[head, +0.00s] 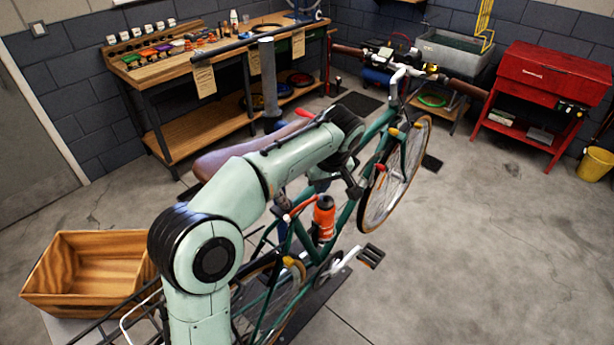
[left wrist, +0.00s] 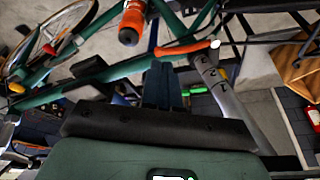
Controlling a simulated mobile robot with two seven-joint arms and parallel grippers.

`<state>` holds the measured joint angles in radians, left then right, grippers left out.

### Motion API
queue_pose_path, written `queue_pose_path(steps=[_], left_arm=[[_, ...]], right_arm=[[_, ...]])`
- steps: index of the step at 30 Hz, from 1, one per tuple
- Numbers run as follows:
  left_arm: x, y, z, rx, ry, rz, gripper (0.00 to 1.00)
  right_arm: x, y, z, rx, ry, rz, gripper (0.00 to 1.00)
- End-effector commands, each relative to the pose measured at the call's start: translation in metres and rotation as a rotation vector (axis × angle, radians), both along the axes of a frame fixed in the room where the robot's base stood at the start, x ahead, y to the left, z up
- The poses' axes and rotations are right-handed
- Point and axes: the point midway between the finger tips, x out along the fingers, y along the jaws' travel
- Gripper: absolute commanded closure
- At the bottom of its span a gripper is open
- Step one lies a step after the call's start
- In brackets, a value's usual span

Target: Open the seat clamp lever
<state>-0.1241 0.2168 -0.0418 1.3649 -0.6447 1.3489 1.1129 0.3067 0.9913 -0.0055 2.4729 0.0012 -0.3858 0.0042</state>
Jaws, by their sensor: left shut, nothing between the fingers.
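The seat clamp lever (head: 300,208) is orange with a pale tip and sits on the green bike (head: 345,218), below the brown saddle (head: 215,160). In the left wrist view the lever (left wrist: 185,48) lies nearly level across the upper middle, above my gripper. My left arm reaches over the bike in the head view and hides part of the saddle and frame. My left gripper (head: 353,187) points down by the frame, right of the lever. It is shut and empty, and I see no contact with the lever. My right gripper is in neither view.
An orange bottle (head: 324,218) is on the frame close to the lever. A wooden crate (head: 90,272) stands at the left. A workbench (head: 160,70) is at the back and a red tool cabinet (head: 545,85) at the right. The floor right of the bike is clear.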

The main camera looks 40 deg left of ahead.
Motion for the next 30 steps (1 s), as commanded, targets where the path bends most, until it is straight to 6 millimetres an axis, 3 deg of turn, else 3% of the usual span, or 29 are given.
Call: queue_pose_path(steps=[1, 4, 15, 20, 30], left_arm=[[-0.004, 0.005, 0.020, 0.010, -0.018, 0.038, 1.00], [-0.012, 0.012, 0.036, 0.020, -0.028, 0.088, 1.00], [-0.013, 0.013, 0.037, 0.022, -0.027, 0.097, 1.00], [-0.011, 0.018, 0.022, 0.022, -0.025, 0.097, 1.00], [-0.002, 0.036, -0.036, 0.022, -0.024, 0.097, 1.00]], right_arm=[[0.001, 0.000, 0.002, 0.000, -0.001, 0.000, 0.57], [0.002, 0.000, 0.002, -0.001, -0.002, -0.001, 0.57], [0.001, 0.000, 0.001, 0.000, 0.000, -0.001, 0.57], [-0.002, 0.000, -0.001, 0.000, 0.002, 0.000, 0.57], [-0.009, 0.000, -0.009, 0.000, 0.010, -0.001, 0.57]])
